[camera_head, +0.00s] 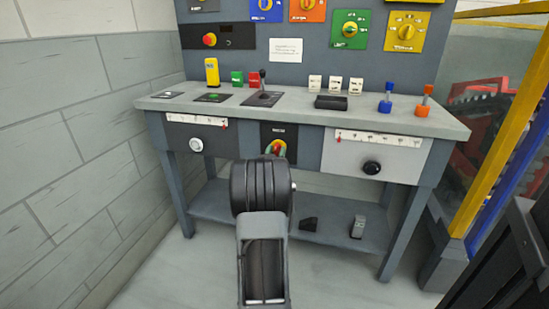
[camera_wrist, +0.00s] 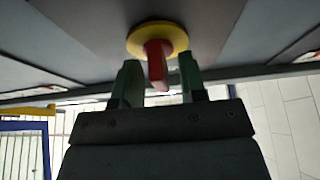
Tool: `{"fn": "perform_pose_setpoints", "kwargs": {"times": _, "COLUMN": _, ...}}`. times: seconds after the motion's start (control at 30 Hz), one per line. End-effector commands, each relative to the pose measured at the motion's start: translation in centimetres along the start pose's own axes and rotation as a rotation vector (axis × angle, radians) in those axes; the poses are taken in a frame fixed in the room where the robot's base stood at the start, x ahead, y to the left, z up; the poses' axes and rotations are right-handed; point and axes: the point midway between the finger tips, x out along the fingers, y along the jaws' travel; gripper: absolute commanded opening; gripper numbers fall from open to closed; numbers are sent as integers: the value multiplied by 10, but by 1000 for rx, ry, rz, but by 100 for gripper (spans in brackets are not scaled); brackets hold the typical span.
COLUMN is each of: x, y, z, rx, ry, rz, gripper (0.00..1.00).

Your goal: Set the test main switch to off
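The main switch (camera_head: 276,146) is a red handle on a yellow disc, set in a dark panel in the middle of the bench front. In the head view my arm stands in front of it and hides much of it. In the wrist view the switch (camera_wrist: 157,43) is at the top centre, its red handle pointing down the picture. My gripper (camera_wrist: 161,76) is open, with one green-lined finger on each side of the handle. Gaps show beside the handle, so the fingers do not appear to press it. The panel's lettering is too small to read.
The bench top (camera_head: 200,104) carries small switches, buttons and a lever. A white knob (camera_head: 196,145) and a black knob (camera_head: 372,167) flank the switch on the front panels. A lower shelf (camera_head: 330,228) holds two small objects. A yellow-framed barrier (camera_head: 500,150) stands at right.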

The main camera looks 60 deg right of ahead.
Motion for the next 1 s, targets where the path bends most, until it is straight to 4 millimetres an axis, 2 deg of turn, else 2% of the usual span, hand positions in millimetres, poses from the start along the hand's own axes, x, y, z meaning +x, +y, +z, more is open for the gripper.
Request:
{"fn": "perform_pose_setpoints", "kwargs": {"times": 0.17, "x": -18, "y": -1, "z": -1, "rx": 0, "ry": -3, "rz": -2, "gripper": 38}}
{"fn": "perform_pose_setpoints", "kwargs": {"times": 0.5, "x": -87, "y": 0, "z": -1, "rx": -1, "ry": -4, "rz": -2, "gripper": 38}}
{"fn": "perform_pose_setpoints", "kwargs": {"times": 0.7, "x": -118, "y": 0, "z": 0, "rx": 0, "ry": -3, "rz": -1, "gripper": 38}}
{"fn": "perform_pose_setpoints", "kwargs": {"times": 1.0, "x": -136, "y": 0, "z": 0, "rx": 0, "ry": -1, "rz": 0, "gripper": 38}}
